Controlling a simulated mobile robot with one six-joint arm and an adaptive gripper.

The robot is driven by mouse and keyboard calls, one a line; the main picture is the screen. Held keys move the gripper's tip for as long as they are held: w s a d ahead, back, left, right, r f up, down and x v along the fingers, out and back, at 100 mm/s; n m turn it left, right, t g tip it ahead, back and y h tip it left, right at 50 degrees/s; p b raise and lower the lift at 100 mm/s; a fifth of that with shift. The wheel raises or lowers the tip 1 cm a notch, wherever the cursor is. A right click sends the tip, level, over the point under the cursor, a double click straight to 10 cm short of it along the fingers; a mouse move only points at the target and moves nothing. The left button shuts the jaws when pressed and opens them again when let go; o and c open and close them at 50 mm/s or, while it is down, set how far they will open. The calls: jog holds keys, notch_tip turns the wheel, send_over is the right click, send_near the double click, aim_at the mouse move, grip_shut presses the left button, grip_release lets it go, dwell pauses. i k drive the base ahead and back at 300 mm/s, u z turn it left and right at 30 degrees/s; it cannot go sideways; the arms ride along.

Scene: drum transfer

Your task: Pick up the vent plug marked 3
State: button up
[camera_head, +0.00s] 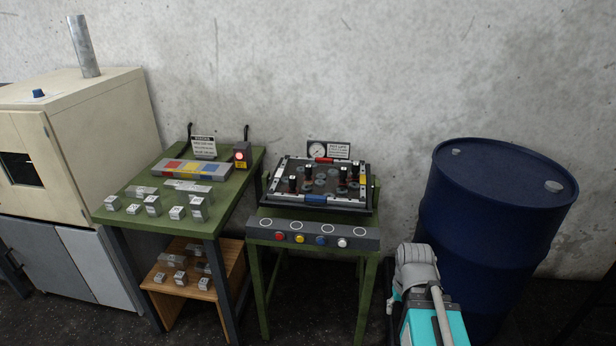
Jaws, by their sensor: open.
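No marking 3 can be read in the head view, so I cannot tell which piece is the vent plug marked 3. Several small grey metal pieces with pale labelled faces (152,205) stand on the green table (233,190) at the left. Similar pieces (180,277) sit on the wooden shelf (205,293) below. The blue drum (490,240) at the right has two pale round fittings in its top, one at the back left (456,152) and one at the right (554,186). A grey and teal part of my own body shows at the bottom, left of the drum. My gripper is not in view.
A beige cabinet (90,130) stands far left. A lit red lamp (240,156) is on the table.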

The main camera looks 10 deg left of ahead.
aim_at(308, 168)
jog(key=k, duration=1.25)
jog(key=u, duration=0.35)
jog(key=i, duration=0.75)
jog(key=u, duration=0.75)
jog(key=i, duration=1.95)
jog(key=z, duration=0.65)
